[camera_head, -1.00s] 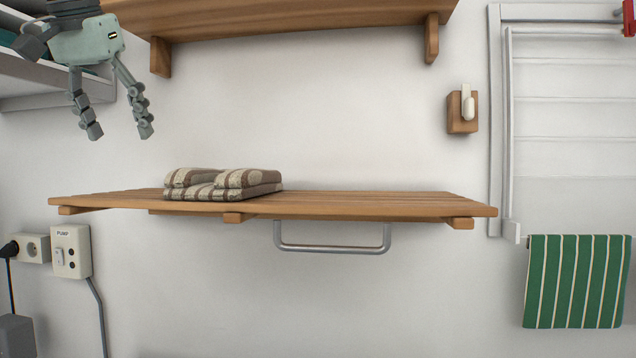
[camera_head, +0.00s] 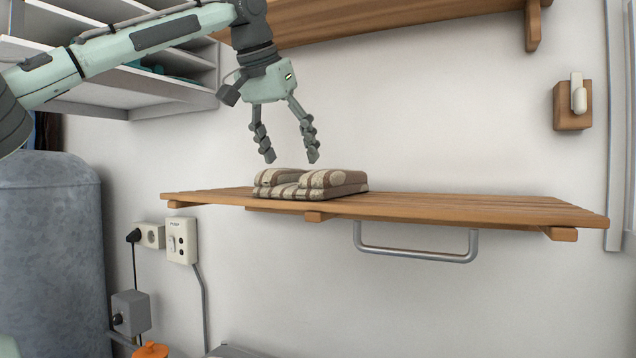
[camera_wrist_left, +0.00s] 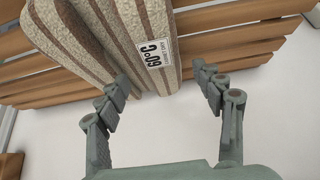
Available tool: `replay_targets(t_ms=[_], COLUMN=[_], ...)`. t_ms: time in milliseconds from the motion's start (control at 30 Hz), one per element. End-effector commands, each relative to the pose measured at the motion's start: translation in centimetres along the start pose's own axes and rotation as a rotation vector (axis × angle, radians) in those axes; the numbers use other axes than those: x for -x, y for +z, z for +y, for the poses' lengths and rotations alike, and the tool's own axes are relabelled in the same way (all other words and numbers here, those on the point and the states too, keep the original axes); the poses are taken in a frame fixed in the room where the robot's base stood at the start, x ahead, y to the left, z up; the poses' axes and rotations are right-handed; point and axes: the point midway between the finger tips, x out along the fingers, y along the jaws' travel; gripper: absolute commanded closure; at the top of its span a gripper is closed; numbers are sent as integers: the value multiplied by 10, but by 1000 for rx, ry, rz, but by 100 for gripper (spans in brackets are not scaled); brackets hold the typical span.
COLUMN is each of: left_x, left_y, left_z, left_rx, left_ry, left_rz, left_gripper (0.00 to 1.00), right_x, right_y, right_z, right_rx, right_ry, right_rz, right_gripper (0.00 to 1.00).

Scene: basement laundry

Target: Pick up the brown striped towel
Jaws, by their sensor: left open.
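The brown striped towel (camera_head: 312,186) lies folded on the left part of a slatted wooden shelf (camera_head: 450,208). It has beige and brown stripes. My left gripper (camera_head: 291,160) is open and empty, pointing down just above the towel without visibly touching it. There the open fingers of my left gripper (camera_wrist_left: 163,85) stand apart near the towel's edge. My right gripper is not in view.
A wooden upper shelf (camera_head: 400,20) runs above the gripper. A grey-white shelf unit (camera_head: 150,85) stands at the left behind my arm. A metal bar (camera_head: 418,254) hangs under the slatted shelf. The shelf's right part is bare. A wooden wall hook (camera_head: 573,105) is at the right.

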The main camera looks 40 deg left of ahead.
Motion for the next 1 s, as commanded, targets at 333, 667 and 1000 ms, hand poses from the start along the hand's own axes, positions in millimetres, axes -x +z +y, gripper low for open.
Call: replay_targets(t_ms=[333, 667, 1000], left_x=[-36, -36, -36], left_y=[1, 1, 1], left_z=[-2, -2, -2], left_rx=[2, 2, 1], left_ry=[0, 0, 0], left_rz=[0, 0, 0], left_gripper=[33, 60, 98], right_x=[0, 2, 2], right_y=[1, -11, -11], right_z=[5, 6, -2], right_rx=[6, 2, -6], right_ry=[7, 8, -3], right_rz=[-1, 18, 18], right_gripper=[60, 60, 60])
